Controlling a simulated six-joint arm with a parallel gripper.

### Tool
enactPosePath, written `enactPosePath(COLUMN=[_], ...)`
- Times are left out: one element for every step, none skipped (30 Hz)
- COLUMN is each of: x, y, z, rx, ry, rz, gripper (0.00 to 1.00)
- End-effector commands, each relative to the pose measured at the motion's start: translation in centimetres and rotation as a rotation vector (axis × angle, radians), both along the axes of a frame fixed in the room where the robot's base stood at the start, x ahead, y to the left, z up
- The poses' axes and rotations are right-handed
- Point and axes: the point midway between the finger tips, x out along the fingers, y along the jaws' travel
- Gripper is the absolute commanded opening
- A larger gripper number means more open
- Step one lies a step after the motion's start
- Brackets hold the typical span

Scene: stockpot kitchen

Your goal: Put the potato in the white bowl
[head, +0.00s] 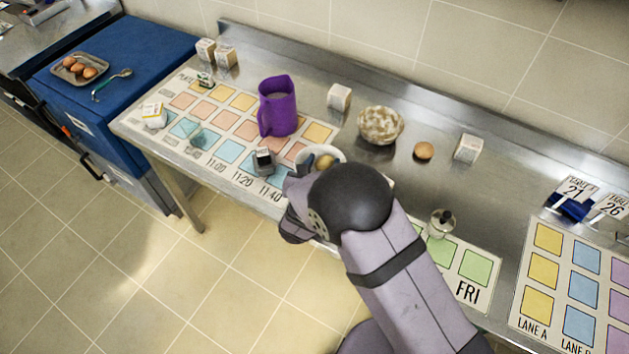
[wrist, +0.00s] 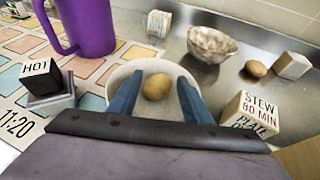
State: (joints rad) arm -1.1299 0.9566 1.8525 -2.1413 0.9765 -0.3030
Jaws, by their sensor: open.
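The white bowl (wrist: 152,63) is straight ahead of my gripper in the wrist view, and partly hidden by my arm in the head view (head: 308,153). A yellowish potato (wrist: 156,88) lies inside the bowl, and it also shows in the head view (head: 324,161). My gripper (wrist: 159,80) is open. Its two blue fingers reach over the bowl, one on each side of the potato, with visible gaps to it. A browner roundish item (wrist: 256,68) lies on the steel counter to the right, also in the head view (head: 423,150).
A purple pitcher (head: 277,106) stands left of the bowl. A dark block with a "HOT" sign (wrist: 44,82) is close at the left. A "STEW" block (wrist: 250,115) is close at the right. A speckled bowl (head: 380,125) stands behind on open counter.

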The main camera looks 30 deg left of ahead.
Motion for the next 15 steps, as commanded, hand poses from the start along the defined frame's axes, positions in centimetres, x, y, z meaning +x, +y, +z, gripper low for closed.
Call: enactPosePath(x=[-0.8,-1.2,-1.8,-2.3,-2.8,-3.4,-3.9,-4.4,-5.0,-5.5,-5.9,-6.5,-6.9,-7.2,-7.7], y=[-0.1,-0.2,-0.4,-0.4,-0.6,-0.8,-0.9,-1.1,-1.2,-1.4,-1.5,-1.6,-1.8,-1.9,-2.0], z=[0.0,0.2,0.4,0.6,0.8,1.1,1.3,1.5,1.8,2.0,2.2,2.5,2.7,2.8,3.0], rx=[0.001,0.002,0.000,0.002,0.001,0.002,0.003,0.002,0.003,0.002,0.003,0.002,0.003,0.002,0.002], ry=[-0.001,-0.002,-0.001,-0.001,-0.001,-0.001,-0.001,0.000,-0.001,-0.001,-0.001,-0.001,-0.001,-0.001,-0.001], rz=[0.004,0.004,0.003,0.005,0.005,0.004,0.006,0.005,0.004,0.005,0.003,0.005,0.004,0.004,0.005], gripper=[0.44,0.44,0.44,0.44,0.44,0.44,0.44,0.44,0.44,0.44,0.44,0.44,0.44,0.44,0.44])
